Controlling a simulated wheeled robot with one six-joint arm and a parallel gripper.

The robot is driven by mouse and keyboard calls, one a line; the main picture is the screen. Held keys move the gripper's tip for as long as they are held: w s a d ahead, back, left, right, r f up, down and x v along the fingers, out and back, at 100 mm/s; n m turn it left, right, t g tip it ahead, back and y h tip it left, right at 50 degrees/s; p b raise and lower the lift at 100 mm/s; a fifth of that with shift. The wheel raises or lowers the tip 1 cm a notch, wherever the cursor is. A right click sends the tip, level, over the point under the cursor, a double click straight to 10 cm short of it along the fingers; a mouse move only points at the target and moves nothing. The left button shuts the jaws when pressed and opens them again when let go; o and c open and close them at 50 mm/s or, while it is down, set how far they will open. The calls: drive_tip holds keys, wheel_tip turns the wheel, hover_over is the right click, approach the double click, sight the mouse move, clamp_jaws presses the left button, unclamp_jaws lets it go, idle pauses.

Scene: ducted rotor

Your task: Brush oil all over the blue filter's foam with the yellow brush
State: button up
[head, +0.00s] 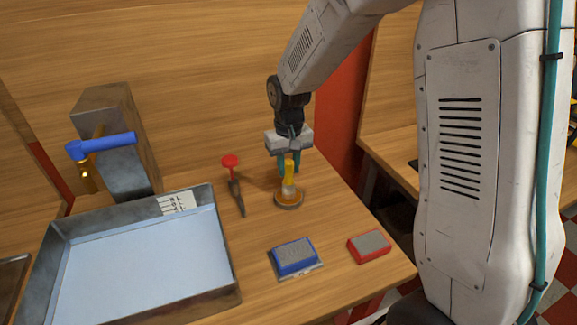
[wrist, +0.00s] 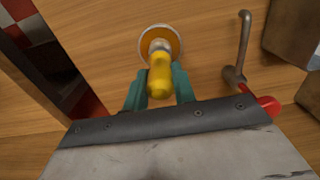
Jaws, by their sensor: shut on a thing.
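The blue filter (head: 295,257) lies on the wooden bench near its front edge, its grey foam facing up, on a thin grey plate. My gripper (head: 289,166) is shut on the yellow brush (head: 289,170), which stands upright with its pale lower end at a small round dish (head: 288,200) of amber liquid. In the wrist view the yellow brush (wrist: 159,78) is between my teal fingers, over the dish (wrist: 160,38). I cannot tell whether the bristles touch the liquid. The gripper is behind the blue filter, apart from it.
A red filter (head: 369,246) with grey foam lies to the right of the blue one. A metal tray (head: 232,272) and a tap with a blue handle (head: 100,146) are at the left. Bare bench lies between dish and filters.

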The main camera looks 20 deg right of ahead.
drive_tip(key=shift+r, duration=3.3)
